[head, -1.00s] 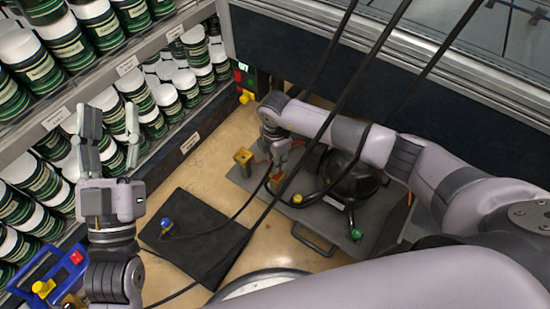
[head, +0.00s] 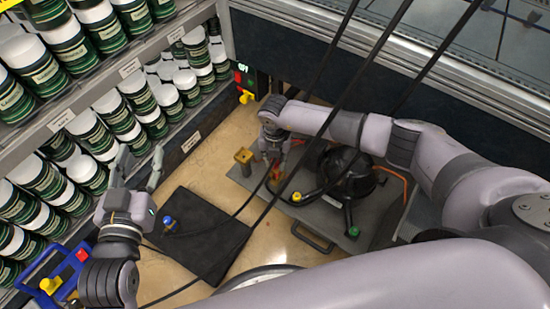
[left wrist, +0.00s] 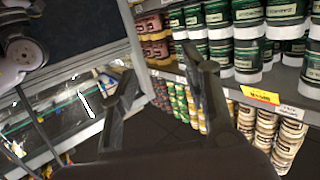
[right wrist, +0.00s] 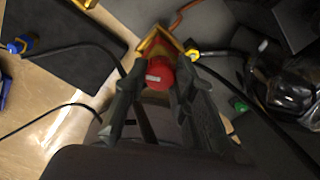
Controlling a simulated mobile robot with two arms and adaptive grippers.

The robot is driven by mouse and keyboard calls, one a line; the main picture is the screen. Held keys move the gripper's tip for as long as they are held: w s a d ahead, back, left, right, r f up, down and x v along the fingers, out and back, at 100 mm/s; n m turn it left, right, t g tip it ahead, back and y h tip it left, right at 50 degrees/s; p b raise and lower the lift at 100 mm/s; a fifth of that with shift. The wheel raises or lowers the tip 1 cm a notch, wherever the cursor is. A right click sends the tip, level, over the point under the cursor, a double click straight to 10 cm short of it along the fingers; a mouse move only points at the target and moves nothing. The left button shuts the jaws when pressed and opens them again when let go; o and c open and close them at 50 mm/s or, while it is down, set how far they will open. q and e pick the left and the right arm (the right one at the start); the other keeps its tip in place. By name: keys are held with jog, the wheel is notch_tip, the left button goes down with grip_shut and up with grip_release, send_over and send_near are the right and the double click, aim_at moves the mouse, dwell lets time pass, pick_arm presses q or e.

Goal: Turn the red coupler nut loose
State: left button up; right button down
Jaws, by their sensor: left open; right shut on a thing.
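The red coupler nut (right wrist: 160,73) sits on a yellow-brass fitting (right wrist: 158,43) in the right wrist view. My right gripper (right wrist: 159,80) is shut on it, one finger on each side. My left gripper (head: 138,165) is open and empty, raised at the left before the shelves. Its spread fingers also show in the left wrist view (left wrist: 162,70).
A black pump (head: 345,176) stands on the grey plate, beside yellow (head: 297,197) and green (head: 353,232) fittings. A brass post (head: 243,156) is left of my right gripper. A black mat (head: 205,245) holds a blue-ended hose (head: 168,223). Dark cables cross the view. Shelves of cans fill the left.

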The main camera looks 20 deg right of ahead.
aim_at(275, 162)
jog(key=shift+n, duration=2.7)
jog(key=c, duration=1.3)
grip_release()
notch_tip(275, 162, up, 12)
